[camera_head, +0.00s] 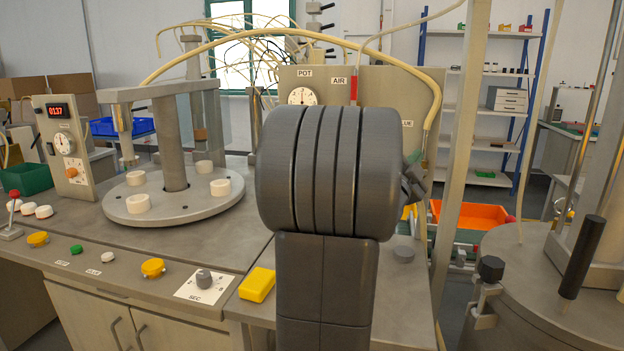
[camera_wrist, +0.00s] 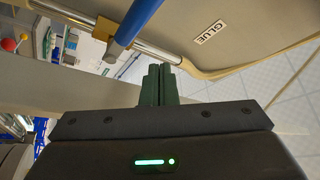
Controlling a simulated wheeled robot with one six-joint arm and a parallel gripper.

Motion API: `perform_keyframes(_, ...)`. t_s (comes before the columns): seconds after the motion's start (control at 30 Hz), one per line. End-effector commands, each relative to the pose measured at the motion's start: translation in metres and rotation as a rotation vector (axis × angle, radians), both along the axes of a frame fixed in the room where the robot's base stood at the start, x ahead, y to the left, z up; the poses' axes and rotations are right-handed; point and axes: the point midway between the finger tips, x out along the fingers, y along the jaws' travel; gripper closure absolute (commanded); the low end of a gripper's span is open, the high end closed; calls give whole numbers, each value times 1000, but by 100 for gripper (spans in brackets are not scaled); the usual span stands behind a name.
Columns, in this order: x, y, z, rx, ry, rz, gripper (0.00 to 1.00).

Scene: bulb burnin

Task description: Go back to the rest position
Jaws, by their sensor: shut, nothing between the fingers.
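My gripper (camera_wrist: 158,84) shows in the wrist view with its two dark green fingers together and nothing between them. Just beyond the fingertips is a metal tube with a brass fitting (camera_wrist: 106,26) and a blue handle (camera_wrist: 138,20). A panel marked GLUE (camera_wrist: 210,32) is at the upper right of that view.
A round turntable (camera_head: 180,212) with white cups stands on the bench at left, beside a control box (camera_head: 66,150). A yellow block (camera_head: 257,285) lies near the bench's front edge. An orange bin (camera_head: 470,214) and a round metal table (camera_head: 560,290) are at right.

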Motion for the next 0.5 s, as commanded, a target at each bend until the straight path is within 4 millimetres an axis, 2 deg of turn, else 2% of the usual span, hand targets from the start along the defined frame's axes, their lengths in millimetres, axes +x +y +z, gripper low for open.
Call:
perform_keyframes(0.03,0,0,7,16,-4,-1,100)
perform_keyframes(0.5,-3,-6,18,186,-48,-25,100)
